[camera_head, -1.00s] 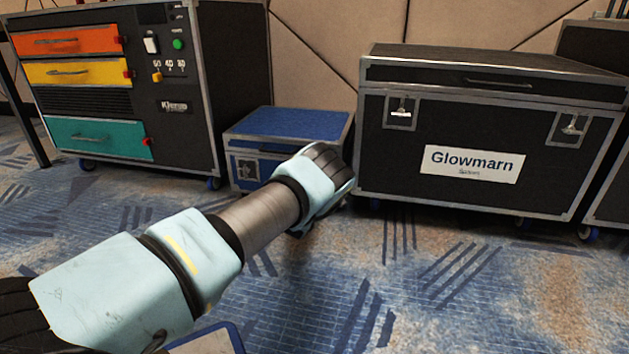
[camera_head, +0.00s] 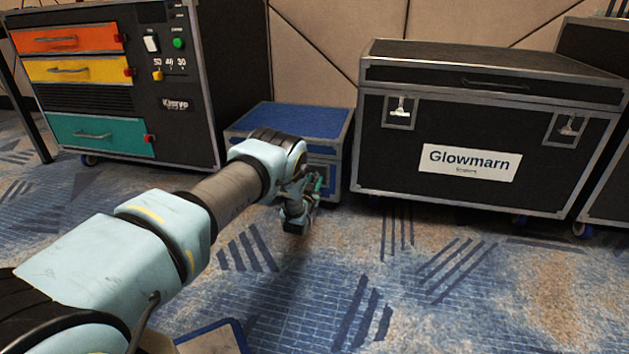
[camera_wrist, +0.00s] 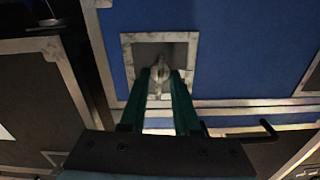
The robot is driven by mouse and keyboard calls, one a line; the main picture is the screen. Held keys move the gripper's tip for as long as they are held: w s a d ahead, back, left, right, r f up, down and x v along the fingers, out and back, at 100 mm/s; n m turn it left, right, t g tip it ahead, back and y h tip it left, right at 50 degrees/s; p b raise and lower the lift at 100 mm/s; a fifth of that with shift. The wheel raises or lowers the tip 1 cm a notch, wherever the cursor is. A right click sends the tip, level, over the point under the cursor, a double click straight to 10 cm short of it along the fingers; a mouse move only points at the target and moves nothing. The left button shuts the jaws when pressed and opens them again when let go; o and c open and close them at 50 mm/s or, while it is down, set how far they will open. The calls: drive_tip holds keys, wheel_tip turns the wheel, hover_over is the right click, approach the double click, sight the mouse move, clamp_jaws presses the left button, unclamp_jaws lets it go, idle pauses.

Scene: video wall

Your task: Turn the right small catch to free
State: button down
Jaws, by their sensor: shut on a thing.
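The small blue case (camera_head: 285,117) stands on the carpet between two larger cases, its lid closed. My arm hides most of its front in the head view. In the wrist view its blue front (camera_wrist: 245,45) fills the middle and right. A small metal catch (camera_wrist: 160,67) sits in a pale recessed plate (camera_wrist: 190,50), near the case's metal edge. My gripper (camera_wrist: 160,76) has its two green fingers on either side of the catch, shut on it. In the head view my gripper (camera_head: 316,186) is at the right part of the blue case's front.
The black Glowmarn case (camera_head: 480,135), with two catches of its own, stands close on the right. A drawer cabinet (camera_head: 115,90) with orange, yellow and teal drawers stands on the left. The patterned carpet (camera_head: 400,270) in front is clear.

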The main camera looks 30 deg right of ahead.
drive_tip(key=shift+n, duration=0.5)
drive_tip(key=c, duration=1)
unclamp_jaws()
drive_tip(key=shift+p+v, duration=2.8)
drive_tip(key=shift+v, duration=2.65)
